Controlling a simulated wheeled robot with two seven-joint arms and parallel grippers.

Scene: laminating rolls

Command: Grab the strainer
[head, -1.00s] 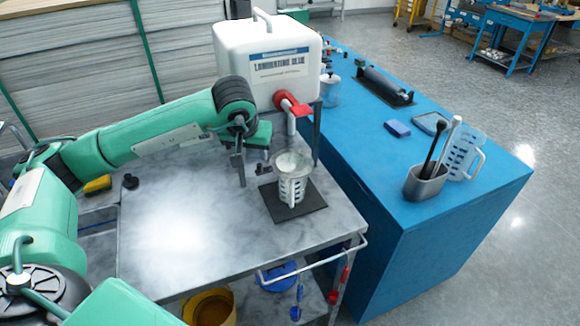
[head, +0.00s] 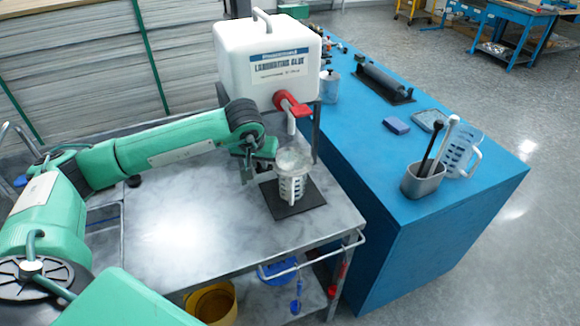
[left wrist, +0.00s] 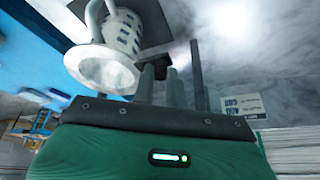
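A pale, wide-rimmed strainer (head: 293,160) sits on top of a white slotted cup (head: 291,188) on a dark square mat (head: 312,197) on the cart. In the left wrist view the strainer's round rim (left wrist: 103,70) faces the camera, with the slotted cup (left wrist: 122,32) and its handle behind. My left gripper (head: 247,177) is just left of the strainer and cup. In the left wrist view its fingers (left wrist: 172,75) are apart with nothing between them, beside the strainer. Whether a finger touches the rim cannot be told. My right gripper is out of view.
A white glue container (head: 268,70) with a red tap (head: 290,103) stands right behind and above the strainer. A blue table (head: 370,140) on the right carries a metal holder (head: 422,182) with tools and a roller. The cart top (head: 180,220) is clear at front left.

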